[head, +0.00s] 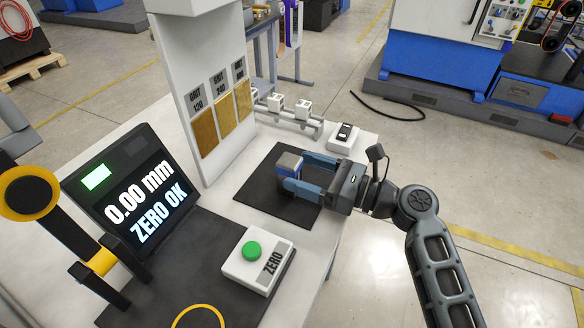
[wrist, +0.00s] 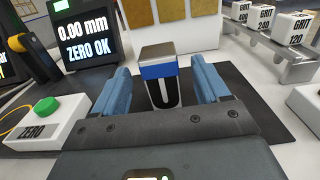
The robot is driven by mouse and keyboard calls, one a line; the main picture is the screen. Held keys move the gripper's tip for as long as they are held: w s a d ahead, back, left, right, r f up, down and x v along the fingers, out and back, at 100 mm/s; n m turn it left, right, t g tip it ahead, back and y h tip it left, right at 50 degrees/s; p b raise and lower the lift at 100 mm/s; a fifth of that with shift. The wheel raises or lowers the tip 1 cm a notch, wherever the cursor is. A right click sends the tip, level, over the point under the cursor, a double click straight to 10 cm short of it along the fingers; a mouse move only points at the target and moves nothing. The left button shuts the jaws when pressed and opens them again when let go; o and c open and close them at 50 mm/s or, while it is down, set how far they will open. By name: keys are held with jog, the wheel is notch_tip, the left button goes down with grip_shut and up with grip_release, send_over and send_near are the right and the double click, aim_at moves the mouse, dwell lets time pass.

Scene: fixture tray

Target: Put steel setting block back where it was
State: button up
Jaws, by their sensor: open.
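The steel setting block (head: 288,163) has a bare metal top and a blue band. It is upright over the dark mat (head: 255,189). In the wrist view the block (wrist: 158,62) shows a black lower part with a pale edge, between my two blue fingers. My gripper (head: 297,171) is open, reaching in from the right with its fingers on either side of the block. In the wrist view, gaps show between the block and both fingers of the gripper (wrist: 160,82). The near finger hides part of the block's base in the head view.
A display (head: 136,199) reads "0.00 mm ZERO OK". A white ZERO box (head: 258,264) with a green button stands at the front. A white panel (head: 192,60) with grit pads rises behind the mat. A rack of grit blocks (head: 275,103) and a small white stand (head: 343,139) are at the back.

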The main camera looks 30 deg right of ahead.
jog(key=v, duration=0.8)
jog(key=shift+s+b, duration=0.1)
jog(key=shift+b, duration=0.3)
